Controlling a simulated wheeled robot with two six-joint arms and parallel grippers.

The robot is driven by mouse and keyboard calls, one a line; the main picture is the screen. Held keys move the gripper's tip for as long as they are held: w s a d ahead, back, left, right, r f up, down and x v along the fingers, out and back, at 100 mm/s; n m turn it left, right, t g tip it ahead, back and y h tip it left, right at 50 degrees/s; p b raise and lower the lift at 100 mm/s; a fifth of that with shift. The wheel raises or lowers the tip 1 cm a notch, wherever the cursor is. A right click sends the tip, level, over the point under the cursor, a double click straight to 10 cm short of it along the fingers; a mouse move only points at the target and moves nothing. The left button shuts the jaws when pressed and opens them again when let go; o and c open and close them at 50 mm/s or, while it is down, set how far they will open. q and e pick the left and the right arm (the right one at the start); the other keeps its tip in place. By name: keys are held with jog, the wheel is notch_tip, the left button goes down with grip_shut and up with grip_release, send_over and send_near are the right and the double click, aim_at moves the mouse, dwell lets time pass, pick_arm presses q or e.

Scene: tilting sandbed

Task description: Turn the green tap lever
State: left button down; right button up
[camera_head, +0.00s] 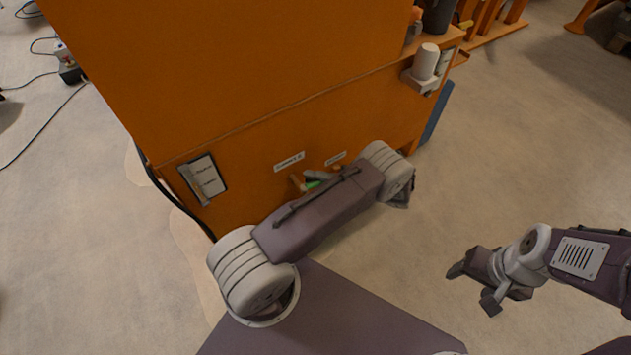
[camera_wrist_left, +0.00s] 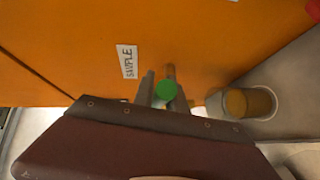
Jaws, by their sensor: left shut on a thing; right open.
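The green tap lever (camera_head: 312,185) is on the lower front of the orange cabinet, mostly hidden in the head view behind my left forearm. In the left wrist view its round green end (camera_wrist_left: 167,90) sits between the two grey fingers of my left gripper (camera_wrist_left: 163,96). My left gripper (camera_head: 318,178) is shut on the lever, its fingers partly covered by the forearm in the head view. My right gripper (camera_head: 474,286) is open and empty over the floor at the right, away from the cabinet.
The orange cabinet (camera_head: 240,70) fills the top middle. A round pale container with brown inside (camera_wrist_left: 250,103) stands right of my left gripper. The floor (camera_head: 540,150) at right is clear.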

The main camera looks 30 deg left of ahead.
pick_arm(q)
jog(key=shift+w+a+g, duration=0.1)
jog(key=shift+a+g, duration=0.05)
jog(key=shift+g, duration=0.15)
jog(key=c, duration=1.3)
grip_release()
jog(key=shift+c, duration=0.2)
jog(key=p+v, duration=0.1)
jog(key=v, duration=0.8)
